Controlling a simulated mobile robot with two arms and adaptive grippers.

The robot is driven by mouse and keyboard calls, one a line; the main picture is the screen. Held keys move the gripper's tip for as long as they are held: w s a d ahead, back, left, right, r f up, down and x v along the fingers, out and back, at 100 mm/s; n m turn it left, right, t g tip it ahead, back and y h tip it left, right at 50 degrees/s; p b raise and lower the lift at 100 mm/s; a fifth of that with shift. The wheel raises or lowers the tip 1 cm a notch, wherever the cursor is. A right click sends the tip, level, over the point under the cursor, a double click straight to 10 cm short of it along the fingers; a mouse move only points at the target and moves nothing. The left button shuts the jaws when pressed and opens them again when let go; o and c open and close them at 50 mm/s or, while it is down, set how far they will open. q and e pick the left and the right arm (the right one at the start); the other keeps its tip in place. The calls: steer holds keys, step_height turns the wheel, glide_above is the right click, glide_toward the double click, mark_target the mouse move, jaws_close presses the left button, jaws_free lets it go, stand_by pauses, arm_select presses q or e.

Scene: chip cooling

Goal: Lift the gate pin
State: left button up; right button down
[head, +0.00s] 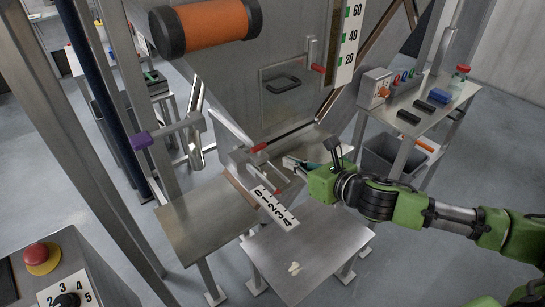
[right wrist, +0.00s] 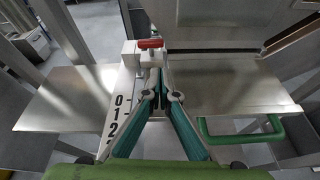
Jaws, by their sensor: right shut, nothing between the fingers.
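What looks like the gate pin is a small red handle (head: 259,148) on the metal gate bracket, beside the strip numbered 0 to 4 (head: 273,207). In the right wrist view the red handle (right wrist: 150,43) lies crosswise on top of a pale post. My right gripper (head: 288,162) is shut and empty, just right of the bracket. In the right wrist view its fingertips (right wrist: 158,72) meet just below the red handle in the picture. I cannot tell whether they touch the post. My left gripper is not in view.
A second red tip (head: 277,191) sticks out near the numbers. A purple-knobbed lever (head: 142,141) is at left. A side table (head: 425,125) stands at right.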

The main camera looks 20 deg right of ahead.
mark_target(266, 147)
steer(key=shift+w+d+f+n, duration=0.1)
steer(key=shift+d+f+n, duration=0.05)
steer(key=shift+n, duration=0.45)
steer(key=p+x, duration=0.1)
steer(key=x, duration=0.8)
steer(key=shift+w+f, duration=0.2)
steer(key=shift+w, duration=0.15)
steer(key=shift+r+p, duration=0.1)
steer(key=shift+p, duration=0.2)
step_height(266, 147, up, 2)
steer(key=p, duration=0.2)
steer(key=shift+p, duration=0.4)
steer(key=shift+a, duration=0.2)
